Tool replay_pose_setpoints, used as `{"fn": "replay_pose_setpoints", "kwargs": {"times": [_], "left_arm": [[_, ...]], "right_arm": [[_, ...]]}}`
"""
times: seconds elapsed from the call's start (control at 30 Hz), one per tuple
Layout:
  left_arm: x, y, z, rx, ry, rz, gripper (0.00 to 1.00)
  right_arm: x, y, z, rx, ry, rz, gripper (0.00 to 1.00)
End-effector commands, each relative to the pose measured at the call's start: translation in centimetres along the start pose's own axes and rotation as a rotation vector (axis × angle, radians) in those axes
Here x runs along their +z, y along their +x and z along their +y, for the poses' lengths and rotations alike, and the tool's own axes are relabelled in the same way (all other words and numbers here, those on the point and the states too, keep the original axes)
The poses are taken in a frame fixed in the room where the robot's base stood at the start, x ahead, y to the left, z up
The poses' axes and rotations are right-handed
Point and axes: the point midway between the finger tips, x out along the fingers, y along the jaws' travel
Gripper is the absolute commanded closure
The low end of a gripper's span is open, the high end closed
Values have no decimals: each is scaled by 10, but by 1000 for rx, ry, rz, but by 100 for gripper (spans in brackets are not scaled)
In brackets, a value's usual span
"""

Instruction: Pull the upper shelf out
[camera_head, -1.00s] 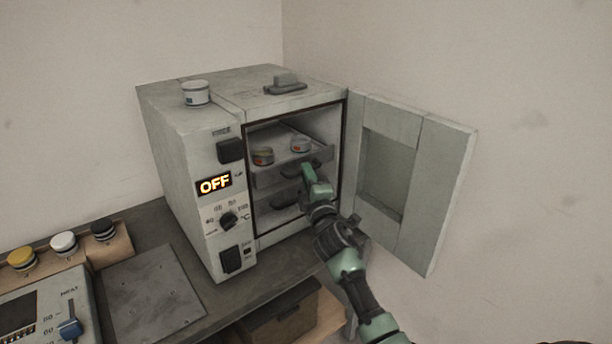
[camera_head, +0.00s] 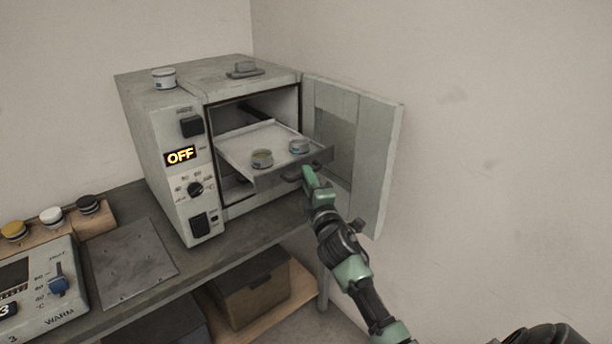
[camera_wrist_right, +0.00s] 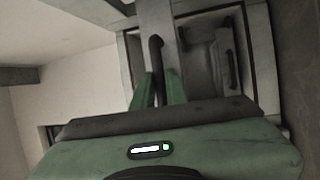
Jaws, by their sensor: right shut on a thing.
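The upper shelf (camera_head: 240,149) is a light tray that sticks well out of the open front of the grey oven (camera_head: 160,150). In the right wrist view the dark handle (camera_wrist_right: 157,65) sits between the green fingers. The lower shelf is mostly hidden below the upper one. My left gripper is not in view.
The oven door (camera_head: 365,150) stands wide open on the right, close beside the shelf and my right arm. A metal plate (camera_head: 130,262) and a heater (camera_head: 40,290) lie at the left. A box (camera_head: 250,290) is below the bench.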

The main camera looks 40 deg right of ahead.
Motion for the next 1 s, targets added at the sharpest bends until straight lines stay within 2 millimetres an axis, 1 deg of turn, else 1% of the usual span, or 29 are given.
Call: {"fn": "replay_pose_setpoints", "kwargs": {"times": [0.4,0.43,0.47,0.5,0.83,0.93,1.0], "left_arm": [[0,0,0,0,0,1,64],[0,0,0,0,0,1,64],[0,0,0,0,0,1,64],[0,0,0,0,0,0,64],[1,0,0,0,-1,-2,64],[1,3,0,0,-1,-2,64],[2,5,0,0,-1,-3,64]], "right_arm": [[0,-1,-2,-3,0,0,100],[0,-1,-2,-3,0,0,84],[0,-1,-2,-3,0,0,76],[0,-1,-1,-3,0,0,65],[0,-2,0,-1,-1,0,65],[0,-11,-2,-1,-1,0,65],[0,-22,-3,-2,-1,0,65]]}}
